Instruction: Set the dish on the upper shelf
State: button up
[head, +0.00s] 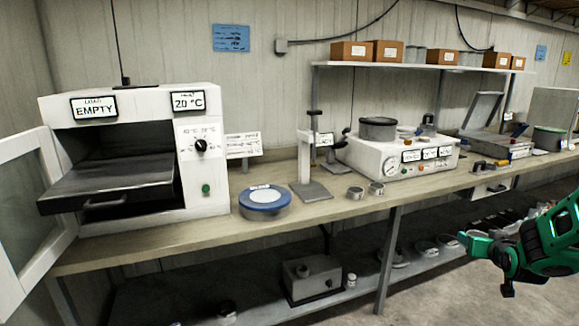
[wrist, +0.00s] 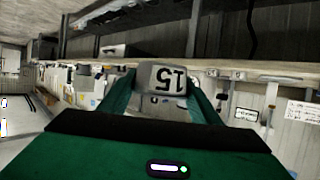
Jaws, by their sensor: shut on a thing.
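My gripper (head: 470,240) is at the right of the head view, in front of the bench and apart from it. In the wrist view my gripper (wrist: 160,88) is shut on a small grey dish (wrist: 162,76) marked "15", held between the green fingers; the lettering is upside down. The dish cannot be made out clearly in the head view. At the far left stands a white oven (head: 205,180) with its door (head: 28,205) swung open. A dark shelf (head: 110,185) with a handle sticks out of its dark chamber. Its signs read "EMPTY" and "20 °C".
A wall shelf (head: 400,66) holds boxes. More dishes lie on the low shelf. The oven's open door takes up room at left.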

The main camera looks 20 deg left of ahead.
aim_at(125, 172)
jog(key=u, duration=0.1)
jog(key=k, duration=0.15)
jog(key=u, duration=0.4)
jog(key=i, duration=1.6)
jog(key=u, duration=0.95)
